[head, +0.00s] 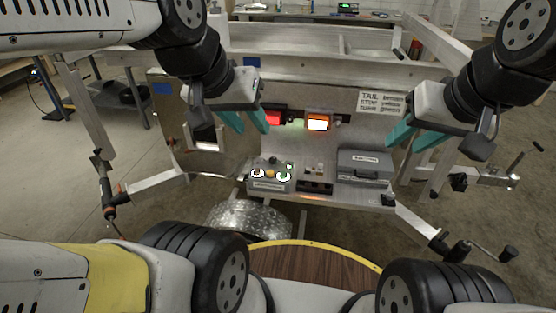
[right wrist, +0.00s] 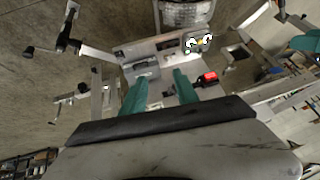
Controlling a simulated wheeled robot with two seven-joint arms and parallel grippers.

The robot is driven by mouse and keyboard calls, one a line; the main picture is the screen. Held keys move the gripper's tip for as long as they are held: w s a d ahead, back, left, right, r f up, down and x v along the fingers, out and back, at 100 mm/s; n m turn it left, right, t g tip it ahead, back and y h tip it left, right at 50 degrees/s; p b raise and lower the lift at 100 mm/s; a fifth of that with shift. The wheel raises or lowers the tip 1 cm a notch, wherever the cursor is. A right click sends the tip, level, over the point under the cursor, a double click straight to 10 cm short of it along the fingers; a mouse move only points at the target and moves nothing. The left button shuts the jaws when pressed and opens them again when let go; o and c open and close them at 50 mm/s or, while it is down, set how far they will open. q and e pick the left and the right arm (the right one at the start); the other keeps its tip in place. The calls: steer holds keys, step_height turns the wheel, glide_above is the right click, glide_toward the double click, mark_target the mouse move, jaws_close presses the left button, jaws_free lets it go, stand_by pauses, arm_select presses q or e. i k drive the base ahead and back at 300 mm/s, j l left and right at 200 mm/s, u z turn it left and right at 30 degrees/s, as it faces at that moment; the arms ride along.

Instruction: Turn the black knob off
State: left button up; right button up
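A grey control box (head: 270,184) sits on the trailer shelf at the centre of the head view. Its top carries two white ring-shaped parts and a small orange part (head: 270,174) between them. The black knob is too small to pick out with certainty. The box also shows upside down in the right wrist view (right wrist: 197,42). My left gripper (head: 252,128) is open and empty, above and left of the box, apart from it. My right gripper (head: 405,147) is open and empty, to the right, in front of the panel; its teal fingers show apart in the right wrist view (right wrist: 159,80).
A red lamp (head: 272,118) and a lit orange lamp (head: 317,123) are on the upright panel above the box. A grey lidded case (head: 364,167) stands on the shelf at right. A label sign (head: 381,102) is near my right gripper. A round wooden top (head: 315,268) lies in front.

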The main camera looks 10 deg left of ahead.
mark_target(273, 160)
steer(key=i+u, duration=0.15)
steer(key=u, duration=0.25)
steer(key=i+l+u, duration=0.1)
steer(key=u, duration=0.25)
steer(key=i+l+u, duration=0.1)
steer(key=u, duration=0.3)
steer(key=i, duration=0.05)
